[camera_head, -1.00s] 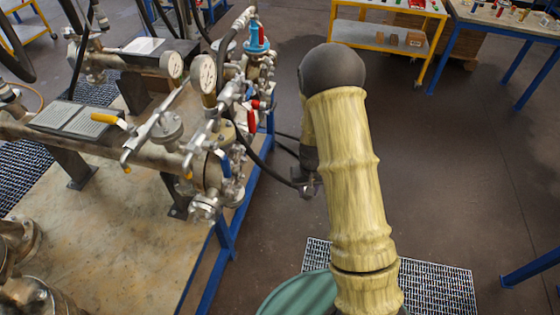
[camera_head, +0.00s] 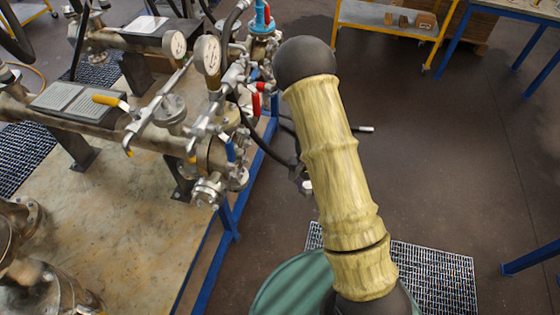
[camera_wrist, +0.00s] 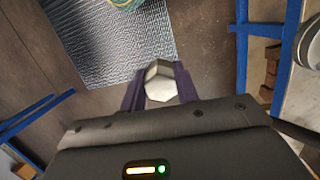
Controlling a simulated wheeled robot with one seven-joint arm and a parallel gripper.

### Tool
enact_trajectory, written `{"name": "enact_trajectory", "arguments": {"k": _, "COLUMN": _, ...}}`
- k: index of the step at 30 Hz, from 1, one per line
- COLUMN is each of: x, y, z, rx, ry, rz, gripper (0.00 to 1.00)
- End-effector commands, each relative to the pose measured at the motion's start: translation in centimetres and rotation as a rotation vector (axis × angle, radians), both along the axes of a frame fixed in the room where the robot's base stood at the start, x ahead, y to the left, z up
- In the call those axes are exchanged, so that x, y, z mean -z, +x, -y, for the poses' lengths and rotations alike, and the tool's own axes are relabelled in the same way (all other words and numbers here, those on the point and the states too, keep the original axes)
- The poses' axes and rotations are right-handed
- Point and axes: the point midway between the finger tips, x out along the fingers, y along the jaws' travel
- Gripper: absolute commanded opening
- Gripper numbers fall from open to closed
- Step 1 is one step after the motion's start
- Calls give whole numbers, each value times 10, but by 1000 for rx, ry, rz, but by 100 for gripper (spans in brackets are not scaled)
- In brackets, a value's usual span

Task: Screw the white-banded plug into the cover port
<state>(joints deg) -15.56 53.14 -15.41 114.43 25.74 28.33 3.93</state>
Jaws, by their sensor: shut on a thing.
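My gripper (camera_wrist: 159,90) is shut on a silver-grey plug with a hexagonal head (camera_wrist: 160,72), seen from above between the two dark fingers in the wrist view. The flanged vessel (camera_head: 150,138) lies to the left, clear of the gripper.
Gauges (camera_head: 208,55), valves and a black hose (camera_head: 262,148) crowd the vessel's end. A blue frame edge (camera_head: 228,215) runs below it. A floor grating (camera_head: 435,275) and a green round thing (camera_head: 292,285) lie in front.

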Motion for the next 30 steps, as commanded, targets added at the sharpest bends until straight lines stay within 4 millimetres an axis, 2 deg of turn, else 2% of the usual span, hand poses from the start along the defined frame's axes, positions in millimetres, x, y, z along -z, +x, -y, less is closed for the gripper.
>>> {"name": "enact_trajectory", "arguments": {"k": 3, "x": 9, "y": -11, "z": -13, "rx": 185, "ry": -3, "rz": -110, "gripper": 4}}
{"name": "enact_trajectory", "arguments": {"k": 9, "x": 14, "y": -24, "z": -35, "rx": 506, "ry": 45, "rz": -315, "gripper": 4}}
{"name": "enact_trajectory", "arguments": {"k": 17, "x": 8, "y": -25, "z": -66, "rx": 956, "ry": 248, "rz": -625, "gripper": 4}}
{"name": "enact_trajectory", "arguments": {"k": 23, "x": -6, "y": -12, "z": -85, "rx": 1243, "ry": 497, "rz": -819, "gripper": 4}}
{"name": "enact_trajectory", "arguments": {"k": 30, "x": -31, "y": 25, "z": -95, "rx": 1531, "ry": 917, "rz": -971, "gripper": 4}}
